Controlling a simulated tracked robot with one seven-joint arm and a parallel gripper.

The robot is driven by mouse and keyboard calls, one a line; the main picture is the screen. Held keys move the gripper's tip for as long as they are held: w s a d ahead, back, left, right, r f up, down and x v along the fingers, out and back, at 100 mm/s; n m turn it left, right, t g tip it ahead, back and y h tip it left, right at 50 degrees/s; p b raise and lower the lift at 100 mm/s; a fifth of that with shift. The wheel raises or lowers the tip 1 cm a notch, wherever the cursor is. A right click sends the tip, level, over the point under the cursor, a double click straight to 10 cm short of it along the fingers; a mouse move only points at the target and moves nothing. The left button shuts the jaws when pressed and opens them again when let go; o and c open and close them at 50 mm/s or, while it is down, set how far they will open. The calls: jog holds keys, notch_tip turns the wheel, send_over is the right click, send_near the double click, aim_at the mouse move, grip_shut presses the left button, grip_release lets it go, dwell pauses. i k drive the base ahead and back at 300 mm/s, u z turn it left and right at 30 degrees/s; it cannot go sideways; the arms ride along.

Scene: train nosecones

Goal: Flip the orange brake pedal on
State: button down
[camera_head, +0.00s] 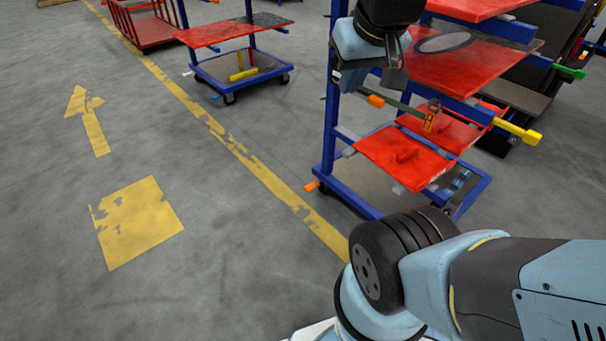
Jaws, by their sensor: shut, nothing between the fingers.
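The orange brake pedal (312,186) is a small tab low at the near left corner of the blue-framed cart (330,130), by a caster close to the floor. Its exact tilt is too small to tell. My gripper (396,80) is at the upper right, in front of the cart's upper part. It is shut and empty, well above and to the right of the pedal and apart from it.
The cart has red shelves (385,150), an orange-tipped bar (375,101) and a yellow-ended bar (530,136). Another blue cart (240,72) stands farther back. The grey floor (230,240) on the left is clear, with yellow markings.

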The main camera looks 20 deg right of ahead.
aim_at(312, 187)
jog(key=i, duration=0.9)
jog(key=u, duration=0.05)
